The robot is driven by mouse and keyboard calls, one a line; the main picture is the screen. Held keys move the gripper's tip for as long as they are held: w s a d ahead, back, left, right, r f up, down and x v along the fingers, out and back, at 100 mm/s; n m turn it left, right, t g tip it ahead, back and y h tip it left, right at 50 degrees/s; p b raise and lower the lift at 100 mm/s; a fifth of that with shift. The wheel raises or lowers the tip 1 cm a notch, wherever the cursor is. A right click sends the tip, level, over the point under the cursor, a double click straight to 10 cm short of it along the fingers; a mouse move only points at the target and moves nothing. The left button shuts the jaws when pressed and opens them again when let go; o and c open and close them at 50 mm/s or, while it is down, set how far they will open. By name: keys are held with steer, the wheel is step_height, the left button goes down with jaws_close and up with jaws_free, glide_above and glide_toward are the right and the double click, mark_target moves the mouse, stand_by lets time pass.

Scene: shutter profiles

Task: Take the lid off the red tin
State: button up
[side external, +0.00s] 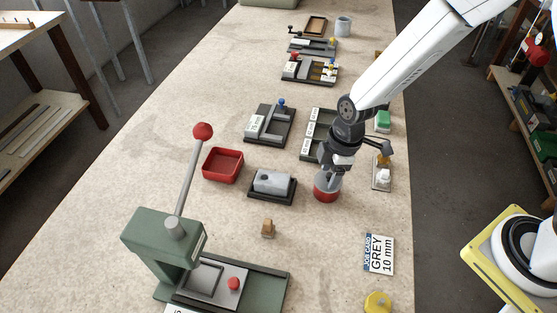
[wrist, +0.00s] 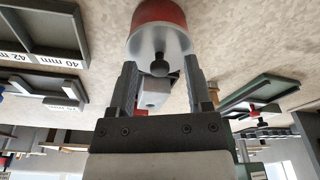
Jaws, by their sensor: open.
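The red tin (side external: 326,194) stands upright on the bench. It also shows at the top of the wrist view (wrist: 158,12). Its silver lid (wrist: 150,42) is on it, with a dark round knob (wrist: 160,68) at the centre. My gripper (side external: 330,173) is directly above the tin, pointing down. In the wrist view my gripper (wrist: 161,72) is open, with one finger on each side of the knob. I cannot tell whether either finger touches the knob or lid. In the side view the gripper partly hides the lid.
A grey block on a black fixture (side external: 273,186) and a red tray (side external: 222,165) lie left of the tin. A green lever press (side external: 165,240) stands at front left. A job card (side external: 379,255) lies at front right. Bare bench (side external: 320,255) lies in front of the tin.

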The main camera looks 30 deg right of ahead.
stand_by(0.3)
jaws_close()
steer(key=shift+r, duration=0.15)
steer(key=shift+r, duration=0.8)
steer(key=s+d+r, duration=0.3)
steer(key=s+r, duration=0.8)
steer(key=s, duration=0.2)
steer(key=shift+s+d, duration=0.2)
steer(key=shift+d, duration=0.15)
steer(key=shift+r, duration=0.1)
